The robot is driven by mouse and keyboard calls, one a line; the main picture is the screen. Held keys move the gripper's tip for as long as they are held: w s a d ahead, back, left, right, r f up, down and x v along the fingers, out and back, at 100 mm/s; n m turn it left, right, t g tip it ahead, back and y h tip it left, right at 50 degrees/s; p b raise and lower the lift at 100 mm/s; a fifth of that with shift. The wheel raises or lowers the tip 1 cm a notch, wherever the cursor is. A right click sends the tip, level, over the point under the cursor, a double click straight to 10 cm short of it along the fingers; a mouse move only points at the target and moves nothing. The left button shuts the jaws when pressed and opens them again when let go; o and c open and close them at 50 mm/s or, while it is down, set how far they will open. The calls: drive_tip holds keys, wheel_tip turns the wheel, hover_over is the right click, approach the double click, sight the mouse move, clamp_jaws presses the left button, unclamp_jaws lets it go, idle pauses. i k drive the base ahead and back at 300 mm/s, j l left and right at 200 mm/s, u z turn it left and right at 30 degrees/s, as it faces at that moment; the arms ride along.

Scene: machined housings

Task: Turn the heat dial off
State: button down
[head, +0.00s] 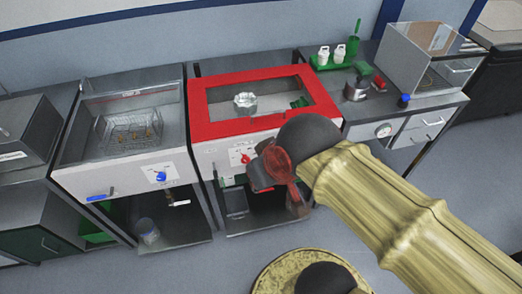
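Several dials show on the bench fronts, and I cannot read which is marked heat. A red dial (244,158) is on the front of the red-framed unit (200,118) in the middle. A blue dial (160,177) is on the white front panel of the left unit. My gripper (268,176), dark with reddish parts, is in front of the middle unit, right of and slightly below the red dial. Its fingers are too unclear to tell whether they are open, and contact is not visible. My arm hides the unit's lower right front.
The left unit holds a wire basket (132,133). A blue handle (98,197) sticks out at its lower left. A green tray (336,61) with white bottles and a clear box (428,58) stand on the right bench. The floor in front is open.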

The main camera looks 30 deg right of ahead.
sight(246, 159)
drive_tip(key=k+l+z, duration=0.1)
drive_tip(key=z, duration=0.25)
drive_tip(key=l+z, duration=0.35)
drive_tip(key=k+l+z, duration=0.1)
drive_tip(key=l+z, duration=0.25)
drive_tip(key=j, duration=0.1)
